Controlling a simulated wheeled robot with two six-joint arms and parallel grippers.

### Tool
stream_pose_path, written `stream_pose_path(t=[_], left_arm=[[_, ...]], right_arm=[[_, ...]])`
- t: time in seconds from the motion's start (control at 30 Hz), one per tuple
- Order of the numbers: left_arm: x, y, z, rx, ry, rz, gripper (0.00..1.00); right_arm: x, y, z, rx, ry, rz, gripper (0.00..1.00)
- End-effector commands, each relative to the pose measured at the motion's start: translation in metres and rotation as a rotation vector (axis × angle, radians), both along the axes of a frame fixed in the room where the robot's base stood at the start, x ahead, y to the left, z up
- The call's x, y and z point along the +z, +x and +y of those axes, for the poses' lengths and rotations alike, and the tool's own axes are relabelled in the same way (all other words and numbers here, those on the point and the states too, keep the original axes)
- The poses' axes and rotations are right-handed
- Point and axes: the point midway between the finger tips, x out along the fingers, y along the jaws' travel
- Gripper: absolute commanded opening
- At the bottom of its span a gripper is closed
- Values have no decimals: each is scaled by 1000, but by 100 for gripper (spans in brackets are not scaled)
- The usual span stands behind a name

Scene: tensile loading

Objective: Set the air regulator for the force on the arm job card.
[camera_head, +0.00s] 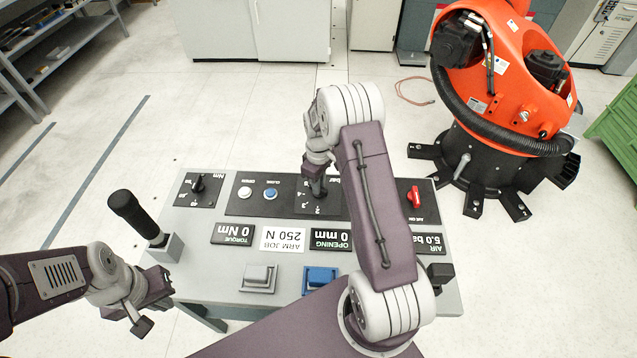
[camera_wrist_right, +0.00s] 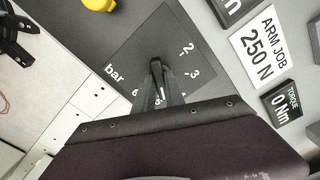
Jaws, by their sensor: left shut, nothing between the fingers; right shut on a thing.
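The air regulator is a black dial panel marked in bar on the grey console; its scale shows in the right wrist view (camera_wrist_right: 135,45). Its black knob (camera_wrist_right: 156,68) is between my right fingers, mostly hidden by them. My right gripper (camera_head: 316,190) points down and is shut on the knob; it also shows in the right wrist view (camera_wrist_right: 158,88). The white arm job card (camera_head: 283,239) reads 250 N. The air display (camera_head: 428,243) reads 5.0 bar, partly hidden by my right arm. My left gripper (camera_head: 141,312) is shut and empty, left of the console.
The console holds a Nm dial (camera_head: 199,186), a white button (camera_head: 245,192), a blue button (camera_head: 270,193) and a red switch (camera_head: 414,196). A black-handled lever (camera_head: 134,216) stands at its left. The opening display (camera_head: 330,240) reads 0 mm; the torque display (camera_head: 233,234) reads 0 Nm.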

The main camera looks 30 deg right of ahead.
Motion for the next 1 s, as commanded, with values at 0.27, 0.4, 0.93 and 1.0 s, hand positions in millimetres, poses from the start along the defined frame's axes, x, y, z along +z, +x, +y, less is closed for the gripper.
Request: stream_pose_path(t=[0.27, 0.4, 0.93, 1.0], left_arm=[[-1, 0, 0, 0, 0, 0, 0], [-1, 0, 0, 0, 0, 0, 0], [4, 0, 0, 0, 0, 0, 0], [4, 0, 0, 0, 0, 0, 0]], right_arm=[[0, 1, 0, 2, -1, -2, 36], [0, 1, 0, 2, -1, -2, 36], [72, 1, -1, 2, -1, -5, 36], [82, 1, 0, 2, -1, -4, 36]])
